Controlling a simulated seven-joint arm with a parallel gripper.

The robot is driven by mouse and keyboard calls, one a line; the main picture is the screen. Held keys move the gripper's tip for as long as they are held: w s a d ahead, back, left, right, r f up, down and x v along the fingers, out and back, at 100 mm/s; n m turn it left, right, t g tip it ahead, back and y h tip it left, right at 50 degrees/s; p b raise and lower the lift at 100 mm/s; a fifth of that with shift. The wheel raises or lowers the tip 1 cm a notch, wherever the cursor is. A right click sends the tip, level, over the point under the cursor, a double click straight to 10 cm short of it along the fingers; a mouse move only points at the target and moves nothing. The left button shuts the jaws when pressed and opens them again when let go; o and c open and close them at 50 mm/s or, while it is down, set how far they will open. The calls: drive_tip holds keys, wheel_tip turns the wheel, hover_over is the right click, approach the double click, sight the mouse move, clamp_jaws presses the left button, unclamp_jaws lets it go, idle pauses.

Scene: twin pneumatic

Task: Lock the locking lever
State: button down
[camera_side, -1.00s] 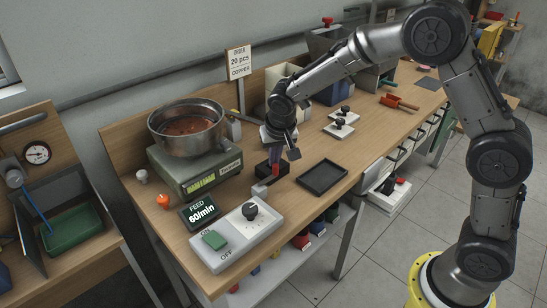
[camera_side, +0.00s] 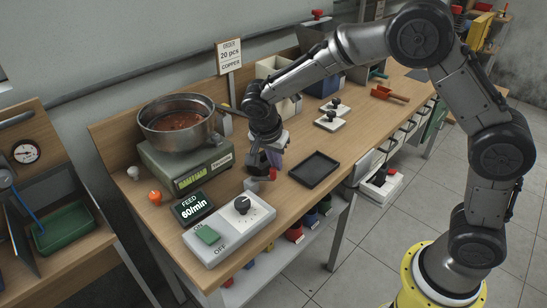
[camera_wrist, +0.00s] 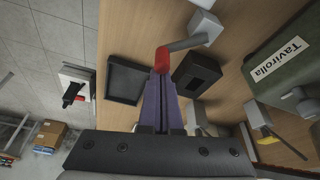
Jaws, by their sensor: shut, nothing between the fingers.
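The locking lever is a bent grey arm (camera_wrist: 188,43) with a red grip (camera_wrist: 162,59), standing on a small light block (camera_wrist: 205,26) in the wrist view. In the side view the red grip (camera_side: 272,174) shows just behind the control box, beside my gripper (camera_side: 274,162). My gripper's purple fingers (camera_wrist: 161,78) are shut with nothing between them. Their tips are right at the red grip; I cannot tell whether they touch it. A black block (camera_wrist: 195,73) stands close beside the fingers. In the side view my gripper partly hides the lever and this block.
The control box (camera_side: 229,229) with a dial and green switch is in front, beside the feed display (camera_side: 192,206). A black tray (camera_side: 314,169) lies to the right. The scale (camera_side: 184,166) carries a metal pan (camera_side: 145,122). Bench between tray and white switch plates (camera_side: 329,122) is clear.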

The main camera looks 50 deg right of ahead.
drive_tip(key=shift+s+a+m+g, duration=0.4)
drive_tip(key=shift+a+m, duration=0.05)
drive_tip(key=shift+m, duration=0.55)
drive_tip(key=shift+w, duration=0.1)
drive_tip(key=shift+w+a, duration=0.15)
drive_tip(key=shift+w, duration=0.55)
